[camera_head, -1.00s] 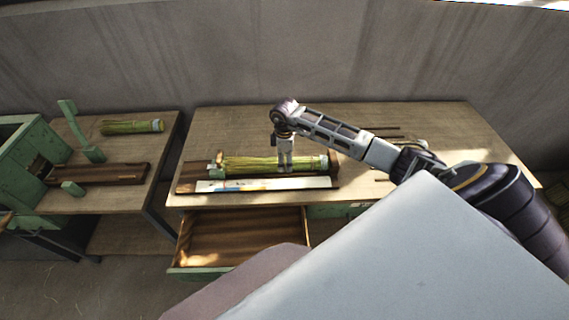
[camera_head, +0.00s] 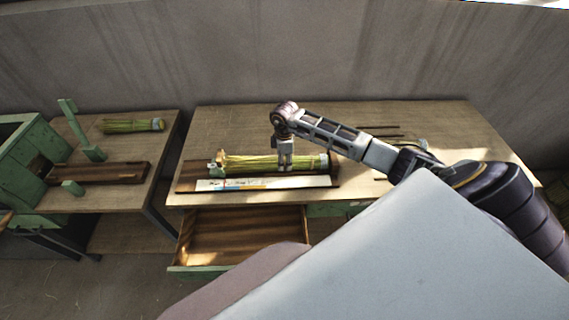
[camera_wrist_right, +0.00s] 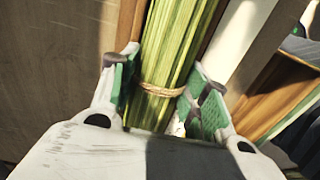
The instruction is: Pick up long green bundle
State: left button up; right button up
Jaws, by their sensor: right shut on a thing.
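The long green bundle (camera_head: 248,162) lies lengthwise over a dark wooden tray (camera_head: 190,178) on the middle table in the head view. In the right wrist view the bundle (camera_wrist_right: 178,40) runs between the fingers, with a brown tie around it. My right gripper (camera_head: 285,166) points down on the bundle, right of its middle. In the wrist view my right gripper (camera_wrist_right: 163,90) is shut on the bundle, one green-padded finger on each side. I cannot tell whether the bundle is clear of the tray. My left gripper is not in view.
A pale printed strip (camera_head: 225,185) lies along the table's front. An open drawer (camera_head: 240,237) juts out below. Thin dark rods (camera_head: 380,136) lie at the right.

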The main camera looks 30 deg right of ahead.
aim_at(285, 159)
jog(key=shift+c, duration=1.1)
jog(key=shift+r, duration=0.15)
